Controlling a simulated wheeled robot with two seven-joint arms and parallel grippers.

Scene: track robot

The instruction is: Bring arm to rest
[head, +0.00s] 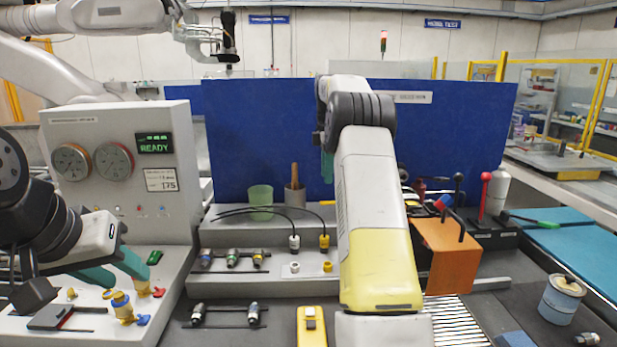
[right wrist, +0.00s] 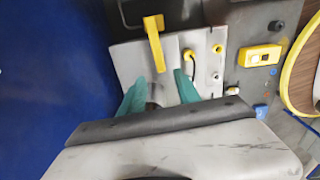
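My right arm (head: 375,220) rises through the middle of the head view, white and yellow with a dark ribbed joint at the top. Its gripper is mostly hidden behind the arm there; only a bit of teal shows beside it. In the right wrist view the two teal fingers of my right gripper (right wrist: 160,78) stand apart with nothing between them, over a light grey panel (right wrist: 205,55). My left gripper (head: 131,283) is at the lower left in the head view. Its teal fingers are apart and point down at the bench, close to yellow fittings (head: 122,305).
A grey instrument box (head: 105,190) reading READY stands behind my left gripper. A blue partition (head: 260,140) lies behind the bench.

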